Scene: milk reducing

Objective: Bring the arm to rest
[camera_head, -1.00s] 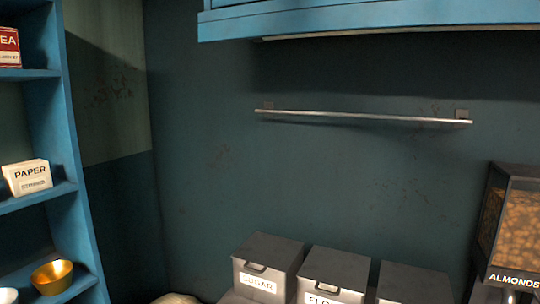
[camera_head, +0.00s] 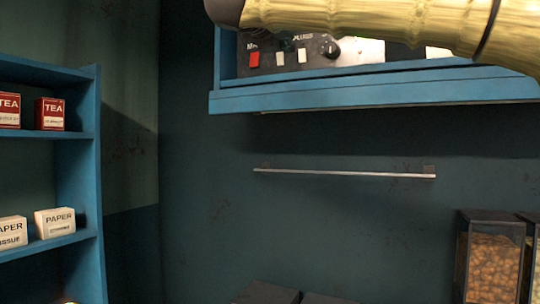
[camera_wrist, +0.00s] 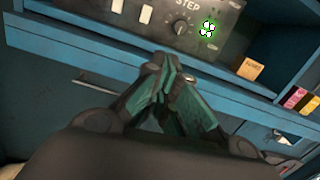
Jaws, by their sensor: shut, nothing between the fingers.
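My gripper (camera_wrist: 168,88) is in the wrist view, its dark fingers with greenish pads closed together and nothing held. It points toward the front of the blue upper shelf (camera_wrist: 100,68). In the head view a yellowish, ribbed arm-like part crosses the top right, in front of the blue upper shelf (camera_head: 380,92). My gripper's fingers are not visible in the head view.
A control panel (camera_head: 300,50) with a red switch, pale switches and a knob sits on the upper shelf. A metal rail (camera_head: 345,173) is below. Left shelves hold tea boxes (camera_head: 49,114) and paper boxes (camera_head: 54,222). An almond bin (camera_head: 490,262) stands right.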

